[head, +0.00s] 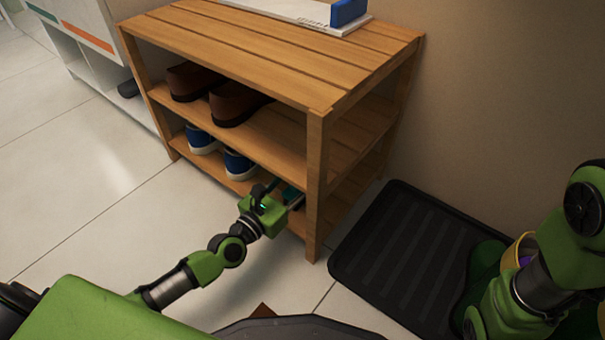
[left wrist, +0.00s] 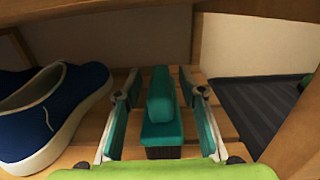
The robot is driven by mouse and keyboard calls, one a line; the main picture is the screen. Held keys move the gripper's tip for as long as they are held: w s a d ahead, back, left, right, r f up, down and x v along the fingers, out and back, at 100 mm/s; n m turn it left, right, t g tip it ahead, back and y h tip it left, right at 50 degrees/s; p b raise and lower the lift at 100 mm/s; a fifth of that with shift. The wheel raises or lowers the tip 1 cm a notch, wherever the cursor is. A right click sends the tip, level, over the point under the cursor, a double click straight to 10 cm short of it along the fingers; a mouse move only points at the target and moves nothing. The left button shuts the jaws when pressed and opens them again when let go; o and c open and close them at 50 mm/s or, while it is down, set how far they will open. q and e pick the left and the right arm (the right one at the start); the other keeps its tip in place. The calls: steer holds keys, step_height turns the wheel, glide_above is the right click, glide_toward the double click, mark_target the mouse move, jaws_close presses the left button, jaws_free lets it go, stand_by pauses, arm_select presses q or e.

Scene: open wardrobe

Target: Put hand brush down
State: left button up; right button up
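The teal hand brush (left wrist: 162,115) lies on the slatted bottom shelf (left wrist: 222,122) of the wooden shoe rack, its handle pointing away in the left wrist view. My left gripper (left wrist: 160,110) reaches into that shelf. Its two fingers stand apart, one on each side of the brush, with visible gaps between pads and brush. In the head view my left gripper (head: 284,194) is at the rack's front, and only a bit of teal shows past it. My right arm is at the right edge of the head view; its gripper does not show.
Blue shoes (left wrist: 62,112) stand just left of the brush. Brown shoes (head: 232,100) are on the middle shelf of the rack (head: 270,45). The rack's front post (head: 316,185) is close to my left gripper. A black ribbed mat (head: 405,255) lies right of the rack.

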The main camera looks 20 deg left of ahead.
arm_select(q)
steer(key=p+v, duration=0.3)
steer(key=v, duration=0.8)
steer(key=shift+s, duration=0.3)
steer(key=shift+f, duration=0.1)
